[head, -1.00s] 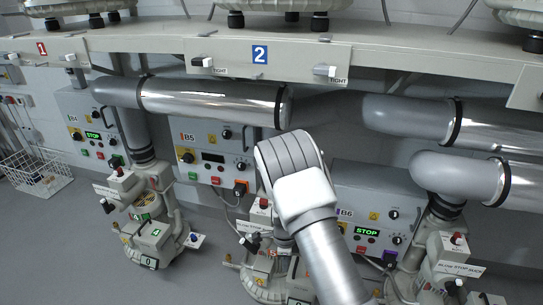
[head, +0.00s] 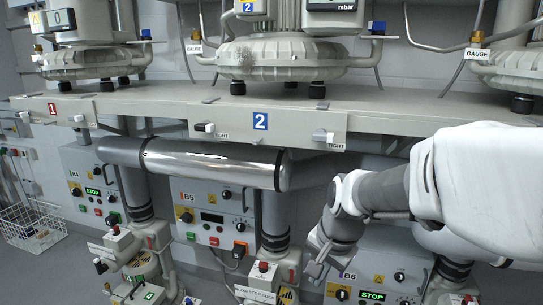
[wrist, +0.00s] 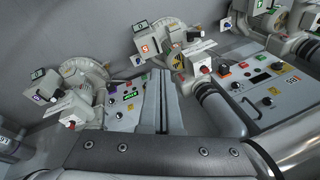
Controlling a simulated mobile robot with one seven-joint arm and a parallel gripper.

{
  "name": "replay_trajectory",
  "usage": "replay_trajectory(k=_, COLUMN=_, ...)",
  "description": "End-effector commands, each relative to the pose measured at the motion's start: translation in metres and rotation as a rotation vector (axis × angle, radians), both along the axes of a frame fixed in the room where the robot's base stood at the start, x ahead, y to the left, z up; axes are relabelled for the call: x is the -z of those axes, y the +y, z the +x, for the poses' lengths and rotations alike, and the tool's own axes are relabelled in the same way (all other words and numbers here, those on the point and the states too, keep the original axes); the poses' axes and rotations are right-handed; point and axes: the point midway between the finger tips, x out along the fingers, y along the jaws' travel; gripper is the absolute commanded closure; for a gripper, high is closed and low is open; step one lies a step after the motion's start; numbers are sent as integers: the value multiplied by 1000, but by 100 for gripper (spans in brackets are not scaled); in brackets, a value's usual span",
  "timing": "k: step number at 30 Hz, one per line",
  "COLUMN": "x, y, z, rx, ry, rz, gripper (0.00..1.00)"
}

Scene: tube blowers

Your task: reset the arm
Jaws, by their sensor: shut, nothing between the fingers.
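My arm reaches in from the right in the head view, bent at the elbow. My gripper (head: 316,268) hangs in front of the right side of the B5 bay, left of the B6 control box (head: 345,290). In the wrist view my gripper (wrist: 163,75) shows as two long grey fingers lying together, shut and empty. They are apart from the machines beyond them. My arm hides part of the pipes and wall at the right.
Below stand the B5 control box (head: 212,212), the B4 box (head: 92,190) and a silver pipe (head: 210,165). A wire basket (head: 32,225) stands at far left. Floor shows at lower left.

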Motion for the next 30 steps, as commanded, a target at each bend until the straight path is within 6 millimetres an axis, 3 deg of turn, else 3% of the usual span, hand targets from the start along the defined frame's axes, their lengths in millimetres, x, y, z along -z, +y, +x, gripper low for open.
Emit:
replay_trajectory(k=3, x=-26, y=-10, z=-28, rx=-110, ry=-58, rz=-39, gripper=100)
replay_trajectory(k=9, x=-55, y=-24, z=-77, rx=-296, ry=-140, rz=-132, gripper=100)
replay_trajectory(k=21, x=-73, y=-46, z=-158, rx=-592, ry=-250, rz=-352, gripper=100)
replay_trajectory(k=23, x=-75, y=-49, z=-167, rx=-626, ry=-258, rz=-385, gripper=100)
replay_trajectory(k=24, x=-95, y=-48, z=-165, rx=-623, ry=-253, rz=-378, gripper=100)
replay_trajectory(k=30, x=-138, y=-48, z=-164, rx=-620, ry=-251, rz=-374, gripper=100)
